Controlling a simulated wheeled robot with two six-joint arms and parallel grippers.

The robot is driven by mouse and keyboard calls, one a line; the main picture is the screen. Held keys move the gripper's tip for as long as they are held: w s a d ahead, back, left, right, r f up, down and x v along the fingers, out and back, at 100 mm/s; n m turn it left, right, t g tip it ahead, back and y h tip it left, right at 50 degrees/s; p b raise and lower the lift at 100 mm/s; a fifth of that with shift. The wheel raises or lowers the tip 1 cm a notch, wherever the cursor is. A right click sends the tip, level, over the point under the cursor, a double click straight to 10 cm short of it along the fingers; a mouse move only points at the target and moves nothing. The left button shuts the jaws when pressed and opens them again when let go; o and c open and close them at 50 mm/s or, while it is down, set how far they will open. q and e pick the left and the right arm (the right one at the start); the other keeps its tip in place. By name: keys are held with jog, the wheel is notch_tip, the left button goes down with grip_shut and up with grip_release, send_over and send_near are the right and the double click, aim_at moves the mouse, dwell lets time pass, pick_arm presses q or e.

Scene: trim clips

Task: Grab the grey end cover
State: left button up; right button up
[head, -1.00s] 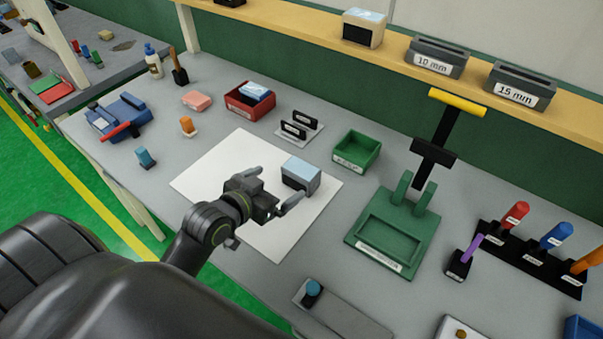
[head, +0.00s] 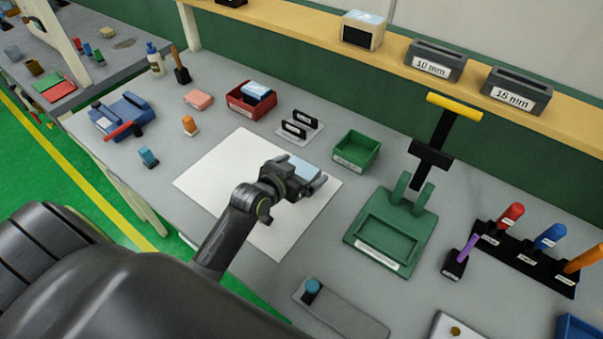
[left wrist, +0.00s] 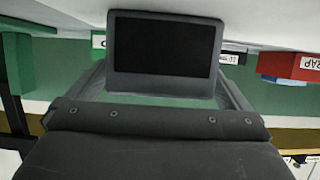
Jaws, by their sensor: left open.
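The grey end cover (head: 306,169) is a grey block with a pale blue top and stands on the white mat (head: 215,178). In the head view my left gripper (head: 305,180) is over it and hides most of it. In the left wrist view the end cover (left wrist: 165,55) shows a black face in a grey frame. It sits between the two fingers of my left gripper (left wrist: 163,78), which are open on either side of it. I cannot tell whether either finger touches it. My right gripper is not in view.
A green bin (head: 356,151) and a green press (head: 390,230) with a yellow handle stand right of the mat. Clip holders (head: 299,127) and a red bin (head: 251,100) stand behind it. The shelf (head: 330,32) runs along the back. The mat's left part is clear.

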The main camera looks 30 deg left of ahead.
pick_arm(q)
jog(key=shift+w, duration=0.1)
jog(key=c, duration=1)
jog(key=shift+o, duration=0.2)
